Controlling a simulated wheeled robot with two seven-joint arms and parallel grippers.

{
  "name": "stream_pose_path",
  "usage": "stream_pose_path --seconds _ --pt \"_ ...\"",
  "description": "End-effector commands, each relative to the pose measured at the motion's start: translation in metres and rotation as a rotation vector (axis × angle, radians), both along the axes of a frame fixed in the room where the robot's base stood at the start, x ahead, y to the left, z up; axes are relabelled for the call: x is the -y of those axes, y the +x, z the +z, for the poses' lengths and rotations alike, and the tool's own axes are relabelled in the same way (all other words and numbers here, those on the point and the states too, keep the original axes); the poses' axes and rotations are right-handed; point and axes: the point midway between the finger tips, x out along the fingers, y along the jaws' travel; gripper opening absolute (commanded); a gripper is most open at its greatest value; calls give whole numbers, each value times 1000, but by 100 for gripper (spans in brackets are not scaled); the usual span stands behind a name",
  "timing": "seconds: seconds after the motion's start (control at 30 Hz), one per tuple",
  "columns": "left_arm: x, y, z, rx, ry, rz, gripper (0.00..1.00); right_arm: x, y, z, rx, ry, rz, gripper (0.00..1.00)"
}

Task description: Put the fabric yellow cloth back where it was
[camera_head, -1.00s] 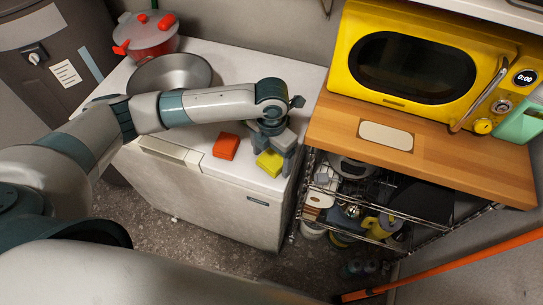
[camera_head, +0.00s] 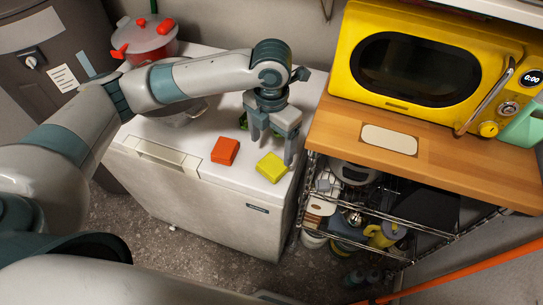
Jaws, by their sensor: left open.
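The yellow cloth (camera_head: 271,167) is a small folded square. It lies on the white top of the chest-like appliance (camera_head: 208,165), near its front right corner. An orange-red folded square (camera_head: 225,151) lies to its left, apart from it. My left gripper (camera_head: 273,150) is open and points down just behind and above the yellow cloth. Its right finger overlaps the cloth's back edge in the picture; I cannot tell whether they touch. Nothing shows between the fingers. My right gripper is not in view.
A metal bowl is mostly hidden behind my left arm. Something green (camera_head: 244,121) shows behind the gripper. A yellow microwave (camera_head: 420,55) stands on a wooden top (camera_head: 465,160) to the right, above a wire rack.

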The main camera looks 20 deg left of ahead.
Motion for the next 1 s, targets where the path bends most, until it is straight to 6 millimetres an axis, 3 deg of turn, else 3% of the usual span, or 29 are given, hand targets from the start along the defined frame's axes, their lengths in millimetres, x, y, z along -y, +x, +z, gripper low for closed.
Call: stream_pose_path --seconds 0.3,1.0 --pt "0 0 32 1 0 -1 77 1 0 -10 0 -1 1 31" --pt "5 -1 31 1 -14 23 77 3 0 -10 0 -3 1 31"
